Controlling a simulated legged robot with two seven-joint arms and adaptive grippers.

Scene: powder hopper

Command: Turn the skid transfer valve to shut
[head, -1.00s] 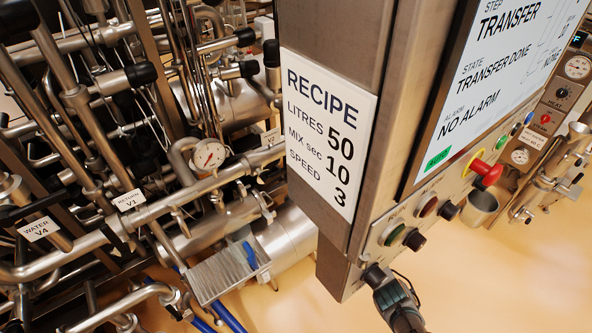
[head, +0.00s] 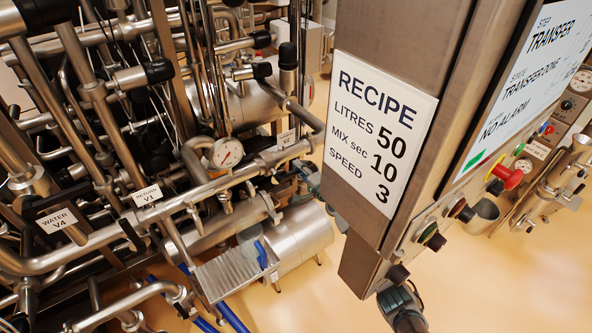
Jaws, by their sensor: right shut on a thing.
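My right gripper (head: 309,181) shows small at the left edge of the cabinet, below the V2 tag (head: 287,138) on the skid pipework. It is shut on what appears to be a valve handle at the pipe there; the handle and its angle are too small and covered to make out. The cabinet hides much of my right arm, and a dark link of mine shows below it. The V2 tag's upper word is too small to read. My left gripper is out of view.
The steel control cabinet (head: 395,240) with a RECIPE card (head: 375,140) stands close in front. Its screen (head: 525,85) reads TRANSFER DONE, NO ALARM. Pipes with tags V1 (head: 147,195) and V4 (head: 57,220) and a gauge (head: 226,153) fill the left. Open floor lies below right.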

